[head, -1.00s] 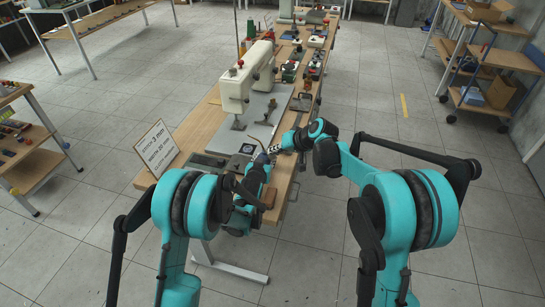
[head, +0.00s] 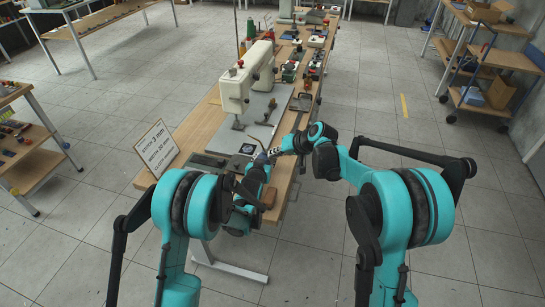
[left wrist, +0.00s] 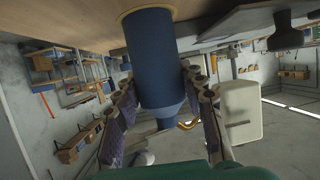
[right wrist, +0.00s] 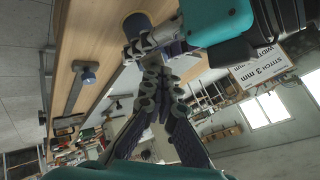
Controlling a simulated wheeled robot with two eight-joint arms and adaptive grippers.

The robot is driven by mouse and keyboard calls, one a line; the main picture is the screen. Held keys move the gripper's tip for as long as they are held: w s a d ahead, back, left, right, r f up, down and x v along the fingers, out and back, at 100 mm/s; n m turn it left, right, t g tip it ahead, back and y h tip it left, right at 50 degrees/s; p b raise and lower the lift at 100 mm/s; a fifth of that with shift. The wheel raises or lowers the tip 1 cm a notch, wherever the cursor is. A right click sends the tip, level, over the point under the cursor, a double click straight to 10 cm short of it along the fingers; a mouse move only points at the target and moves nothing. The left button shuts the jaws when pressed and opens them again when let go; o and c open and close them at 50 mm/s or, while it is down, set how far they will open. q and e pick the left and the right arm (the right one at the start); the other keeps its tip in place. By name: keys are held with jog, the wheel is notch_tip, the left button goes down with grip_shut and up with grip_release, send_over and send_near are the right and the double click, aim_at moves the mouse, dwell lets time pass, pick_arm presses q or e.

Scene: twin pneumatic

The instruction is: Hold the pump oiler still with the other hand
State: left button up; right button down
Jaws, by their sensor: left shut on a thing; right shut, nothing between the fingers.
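The pump oiler (left wrist: 152,60) is a dark blue cylinder with a brass-coloured rim at its base and a narrowing top. In the left wrist view its base is at the wooden tabletop, and my left gripper (left wrist: 160,95) is shut on its body. It also shows in the right wrist view (right wrist: 137,24), partly behind the left gripper's fingers. In the head view the arms largely hide it, and my left gripper (head: 261,160) is at the bench's near part. My right gripper (head: 272,153) is shut and empty, close beside the left gripper; its fingertips (right wrist: 152,66) meet in the right wrist view.
A white sewing machine (head: 236,88) stands on the wooden bench (head: 205,124) beyond the grippers. A printed sign (head: 157,148) stands at the bench's left edge. Several small items crowd the far end.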

aim_at(274, 159)
jog(key=shift+s+f, duration=0.15)
jog(key=shift+f, duration=0.45)
dwell(0.7)
jog(key=shift+a+r, duration=0.15)
jog(key=shift+r, duration=0.45)
jog(key=shift+w+r, duration=0.2)
jog(key=shift+r, duration=0.8)
jog(key=shift+r, duration=0.1)
jog(key=shift+r, duration=2.4)
jog(key=shift+r, duration=0.1)
notch_tip(274, 159, up, 4)
jog(key=shift+f, duration=0.1)
dwell(0.4)
